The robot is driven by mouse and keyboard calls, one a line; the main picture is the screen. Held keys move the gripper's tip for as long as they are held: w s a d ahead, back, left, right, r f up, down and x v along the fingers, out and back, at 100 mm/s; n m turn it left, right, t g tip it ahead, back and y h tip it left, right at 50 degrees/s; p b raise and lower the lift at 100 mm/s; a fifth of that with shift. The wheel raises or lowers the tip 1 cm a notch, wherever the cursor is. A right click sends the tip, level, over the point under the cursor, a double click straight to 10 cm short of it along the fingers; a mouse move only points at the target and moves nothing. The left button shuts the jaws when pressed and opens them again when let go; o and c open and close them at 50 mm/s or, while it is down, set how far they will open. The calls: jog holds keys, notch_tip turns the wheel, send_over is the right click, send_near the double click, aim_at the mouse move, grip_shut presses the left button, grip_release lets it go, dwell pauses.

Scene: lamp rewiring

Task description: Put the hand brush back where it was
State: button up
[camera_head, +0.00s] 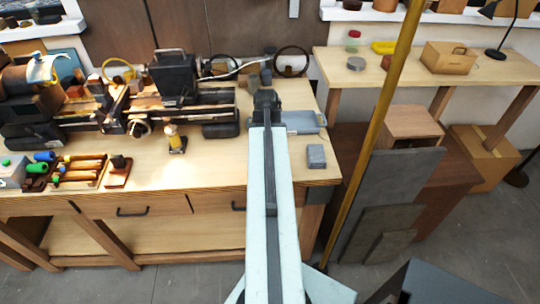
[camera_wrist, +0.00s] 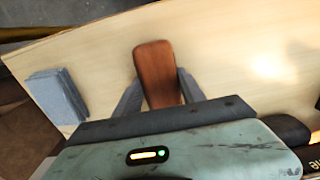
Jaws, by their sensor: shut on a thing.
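The hand brush shows in the wrist view as a brown wooden piece (camera_wrist: 156,68) with rounded corners. My gripper (camera_wrist: 160,88) is shut on it, one grey finger on each side. The pale workbench top (camera_wrist: 225,40) lies beneath; I cannot tell whether the brush touches it. In the head view my gripper (camera_head: 265,98) is over the right part of the workbench (camera_head: 216,160), and my arm hides the brush there. The brush's bristles are not visible.
A flat grey-blue tray-like thing (camera_head: 303,122) lies just right of my gripper. A grey block (camera_head: 316,156) sits near the bench's right edge; it also shows in the wrist view (camera_wrist: 57,97). A lathe-like machine (camera_head: 175,85) stands left. A yellow pole (camera_head: 375,125) rises to the right.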

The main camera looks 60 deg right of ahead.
jog(key=shift+f, duration=0.2)
jog(key=o, duration=1.5)
jog(key=shift+c, duration=0.2)
jog(key=shift+r, duration=0.1)
notch_tip(320, 180, up, 12)
jog(key=p, duration=1.2)
jog(key=shift+r+p, duration=0.2)
jog(key=shift+p, duration=0.1)
